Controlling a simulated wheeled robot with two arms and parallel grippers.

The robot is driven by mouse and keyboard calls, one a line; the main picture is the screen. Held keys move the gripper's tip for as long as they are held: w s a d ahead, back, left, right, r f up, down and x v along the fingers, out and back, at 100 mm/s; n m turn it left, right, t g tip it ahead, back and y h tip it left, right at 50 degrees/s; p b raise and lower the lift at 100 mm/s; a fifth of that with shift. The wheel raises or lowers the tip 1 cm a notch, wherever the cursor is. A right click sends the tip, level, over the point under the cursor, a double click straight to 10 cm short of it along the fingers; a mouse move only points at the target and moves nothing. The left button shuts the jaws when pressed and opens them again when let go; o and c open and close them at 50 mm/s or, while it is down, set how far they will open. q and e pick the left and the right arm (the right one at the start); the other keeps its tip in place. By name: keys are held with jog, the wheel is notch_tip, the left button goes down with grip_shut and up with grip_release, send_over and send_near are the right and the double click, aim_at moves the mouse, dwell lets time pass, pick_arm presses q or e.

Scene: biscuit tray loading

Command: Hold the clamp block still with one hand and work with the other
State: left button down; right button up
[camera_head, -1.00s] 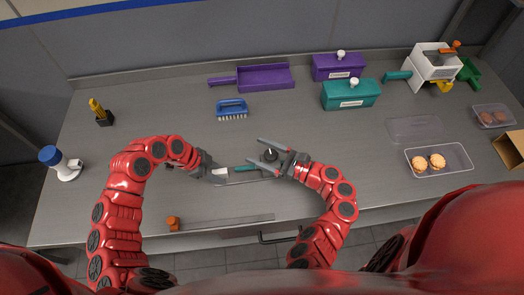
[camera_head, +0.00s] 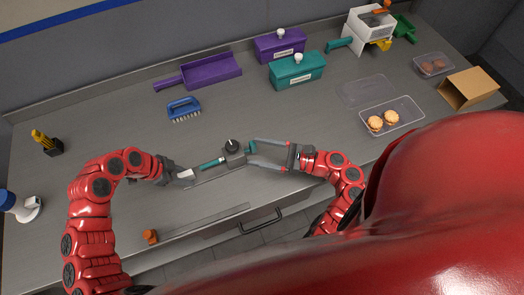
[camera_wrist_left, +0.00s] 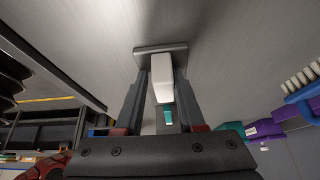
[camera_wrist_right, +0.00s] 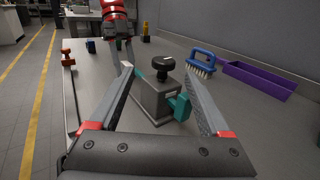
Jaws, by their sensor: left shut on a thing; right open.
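The clamp block (camera_head: 236,160) is grey with a black knob (camera_head: 231,146) on top; it stands upright on the bench. A teal lever (camera_wrist_right: 181,107) sticks out of its side toward my right gripper, and a teal piece (camera_head: 212,163) lies on its left side. My right gripper (camera_head: 252,151) is open; its fingers are either side of the lever, apart from it. In the right wrist view the block (camera_wrist_right: 155,102) shows between the fingers. My left gripper (camera_head: 183,176) is shut on a white piece (camera_wrist_left: 162,78), left of the block. A grey bar (camera_wrist_left: 160,48) crosses at its fingertips.
A blue brush (camera_head: 184,110), a purple scoop (camera_head: 205,72) and purple (camera_head: 279,46) and teal (camera_head: 297,71) lidded boxes stand behind. A clear tray with biscuits (camera_head: 405,122) is at right. An orange-ended strip (camera_head: 200,223) lies near the front edge.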

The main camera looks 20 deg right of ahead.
aim_at(233, 148)
jog(key=shift+s+d+f, duration=0.15)
jog(key=shift+s+d, duration=0.05)
jog(key=shift+d, duration=0.05)
jog(key=w+a+r+m+t+h, duration=0.3)
jog(key=a+r+m+t, duration=0.1)
jog(key=a+t, duration=0.4)
jog(key=s+d+f+m+h, duration=0.2)
jog(key=s+f+m+h, duration=0.3)
jog(key=h, duration=0.5)
jog(key=shift+m, duration=0.5)
jog(key=w, duration=0.3)
jog(key=w+a, duration=0.1)
jog(key=w, duration=0.6)
jog(key=shift+w+a+r, duration=0.25)
jog(key=shift+a+r, duration=0.1)
jog(key=shift+r, duration=0.05)
grip_shut()
